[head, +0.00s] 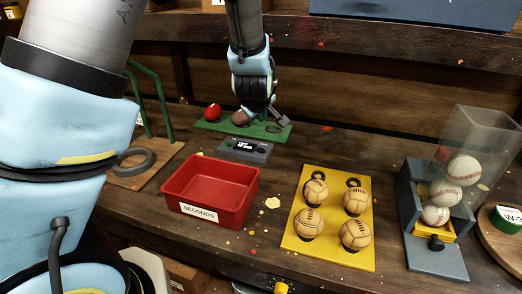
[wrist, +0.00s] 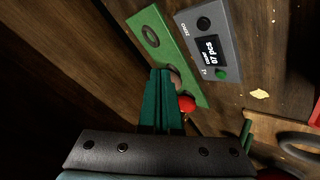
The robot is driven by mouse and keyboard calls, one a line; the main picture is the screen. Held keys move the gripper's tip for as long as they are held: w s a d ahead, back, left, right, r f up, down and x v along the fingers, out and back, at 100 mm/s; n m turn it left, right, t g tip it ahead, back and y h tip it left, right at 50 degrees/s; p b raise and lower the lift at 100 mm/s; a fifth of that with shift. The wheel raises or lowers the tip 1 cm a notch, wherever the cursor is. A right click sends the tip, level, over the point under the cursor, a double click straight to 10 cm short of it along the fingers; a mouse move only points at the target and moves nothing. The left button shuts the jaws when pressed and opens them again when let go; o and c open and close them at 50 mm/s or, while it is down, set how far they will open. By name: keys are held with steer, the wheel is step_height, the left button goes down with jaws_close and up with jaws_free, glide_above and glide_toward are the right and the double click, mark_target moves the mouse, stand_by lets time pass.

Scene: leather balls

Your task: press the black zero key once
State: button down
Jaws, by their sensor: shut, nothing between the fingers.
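The grey counter unit (head: 246,150) stands on the bench in front of a green board. In the wrist view, the counter (wrist: 208,45) has a round black key (wrist: 203,24) marked ZERO at one end and a green key (wrist: 221,74) at the other. My gripper (head: 284,121) is shut and empty, above the green board in the head view. In the wrist view my gripper (wrist: 162,71) shows teal fingers together, left of the counter and apart from the black key. The black key is too small to tell clearly in the head view.
The green board (head: 208,126) bears a red ball (head: 212,112), a brown ball (head: 240,118) and a ring. A red SECONDS bin (head: 211,190) stands in front. A yellow tray (head: 333,249) of balls and a clear-sided ball dispenser (head: 436,215) are at right.

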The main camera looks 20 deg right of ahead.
steer(key=b, duration=0.7)
glide_toward(263, 148)
steer(key=w+d+f, duration=0.1)
steer(key=w, duration=0.2)
steer(key=w+d+f, duration=0.1)
steer(key=shift+w+d+f, duration=0.2)
steer(key=shift+d+f, duration=0.1)
steer(key=shift+f, duration=0.1)
steer(key=shift+f, duration=0.15)
stand_by(1.1)
steer(key=shift+f+b, duration=0.3)
steer(key=shift+b, duration=0.25)
steer(key=shift+f+b, duration=0.35)
steer(key=shift+f, duration=0.05)
stand_by(0.4)
steer(key=shift+r, duration=0.1)
steer(key=shift+r+p, duration=0.65)
steer(key=shift+r, duration=0.1)
